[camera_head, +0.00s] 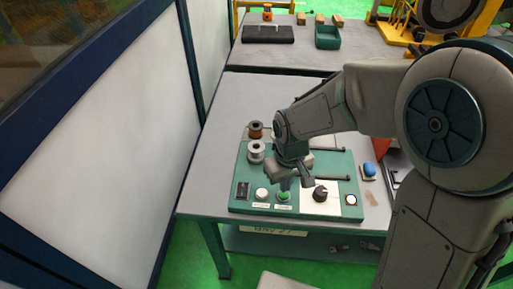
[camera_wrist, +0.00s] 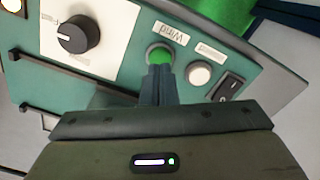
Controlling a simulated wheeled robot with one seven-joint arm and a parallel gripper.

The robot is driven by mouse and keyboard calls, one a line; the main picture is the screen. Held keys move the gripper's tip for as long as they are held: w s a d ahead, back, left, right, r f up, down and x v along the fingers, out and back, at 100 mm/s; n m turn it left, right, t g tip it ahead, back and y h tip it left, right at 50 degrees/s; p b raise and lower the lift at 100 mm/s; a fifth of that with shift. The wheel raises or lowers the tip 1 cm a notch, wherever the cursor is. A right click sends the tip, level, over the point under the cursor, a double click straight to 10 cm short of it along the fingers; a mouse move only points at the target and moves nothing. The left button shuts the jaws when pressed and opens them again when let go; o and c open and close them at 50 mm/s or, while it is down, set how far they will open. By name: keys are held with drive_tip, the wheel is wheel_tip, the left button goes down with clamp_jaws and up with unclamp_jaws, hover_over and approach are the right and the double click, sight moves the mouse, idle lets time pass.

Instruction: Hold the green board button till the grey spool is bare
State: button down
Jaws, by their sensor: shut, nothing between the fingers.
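The green board (camera_head: 333,207) lies on the grey table. Its green button (camera_head: 283,197) is at the front edge, between a white button and a black knob. My gripper (camera_head: 284,184) is shut and empty, pointing down at the green button. In the wrist view the closed fingertips (camera_wrist: 158,68) overlap the near edge of the green button (camera_wrist: 160,54); whether they press it I cannot tell. The grey spool (camera_head: 256,152) stands upright at the board's back left. It looks pale all over, with no copper colour visible, but it is small here. My arm hides the board's middle.
A copper-brown spool (camera_head: 255,130) stands behind the grey one. The white button (camera_wrist: 199,74), black switch (camera_wrist: 229,88) and black knob (camera_wrist: 76,36) flank the green button. Black rods (camera_head: 333,178) lie across the board. A blue object (camera_head: 369,169) sits to its right.

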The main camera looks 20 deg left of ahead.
drive_tip(key=shift+r+p, duration=1.35)
drive_tip(key=shift+r, duration=0.9)
drive_tip(key=shift+f, duration=0.1)
drive_tip(key=s+d+r+m+t, duration=0.1)
drive_tip(key=s+d+r+m, duration=0.1)
drive_tip(key=d, duration=0.5)
drive_tip(key=s+d+r+m+t, duration=0.1)
drive_tip(key=s+d+r+m, duration=0.2)
drive_tip(key=d+r, duration=0.3)
drive_tip(key=s+d+r+m+t, duration=0.1)
drive_tip(key=s+d+r+m, duration=0.2)
drive_tip(key=d, duration=0.6)
drive_tip(key=shift+d+r+m, duration=0.3)
drive_tip(key=shift+d+r, duration=0.05)
drive_tip(key=shift+r, duration=0.55)
drive_tip(key=shift+a, duration=0.1)
